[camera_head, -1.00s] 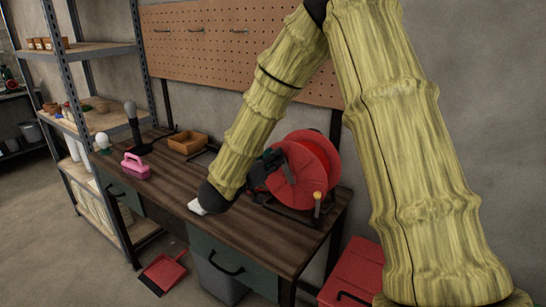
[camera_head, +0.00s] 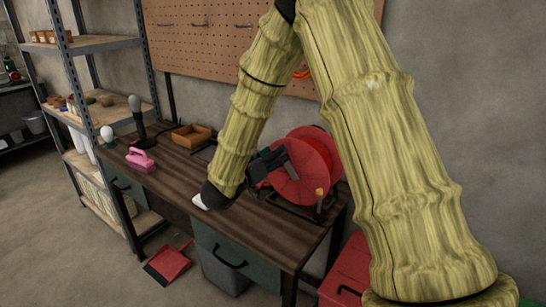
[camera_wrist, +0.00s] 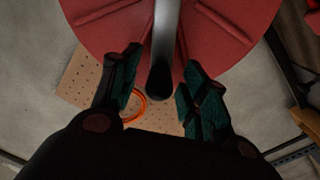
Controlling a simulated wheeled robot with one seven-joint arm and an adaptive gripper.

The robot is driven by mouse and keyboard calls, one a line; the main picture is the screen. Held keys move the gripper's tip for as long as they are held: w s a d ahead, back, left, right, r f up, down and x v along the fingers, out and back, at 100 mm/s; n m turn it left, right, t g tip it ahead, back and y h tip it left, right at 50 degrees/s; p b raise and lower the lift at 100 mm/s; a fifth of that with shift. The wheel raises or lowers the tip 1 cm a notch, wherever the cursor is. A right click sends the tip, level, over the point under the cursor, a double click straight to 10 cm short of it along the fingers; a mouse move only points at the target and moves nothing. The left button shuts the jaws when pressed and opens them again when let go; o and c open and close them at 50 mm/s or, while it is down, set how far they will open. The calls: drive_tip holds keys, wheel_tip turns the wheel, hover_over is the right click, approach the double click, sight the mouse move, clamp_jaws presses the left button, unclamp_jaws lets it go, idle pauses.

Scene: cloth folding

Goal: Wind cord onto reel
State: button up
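The red reel (camera_head: 318,160) stands on a dark frame at the right end of the workbench. In the wrist view its red disc (camera_wrist: 90,25) fills the top, and a grey rod with a dark round end (camera_wrist: 160,80) points towards me. My gripper (camera_head: 258,168) is at the reel's left side; in the wrist view its two dark green-padded fingers (camera_wrist: 162,62) stand apart on either side of the rod, with gaps showing. An orange loop (camera_wrist: 138,108), perhaps cord, shows against the pegboard; a bit of orange (camera_head: 301,74) shows behind my arm. I cannot make out cord on the reel.
The wooden workbench (camera_head: 180,178) also holds a pink brush-like thing (camera_head: 140,159), a wooden tray (camera_head: 191,137) and a dark lamp-like stand (camera_head: 137,120). Metal shelves (camera_head: 95,50) stand at left. A red dustpan (camera_head: 167,264), grey bin (camera_head: 222,272) and red box (camera_head: 345,275) are below.

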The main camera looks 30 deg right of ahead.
drive_tip(key=v, duration=1.2)
idle(0.5)
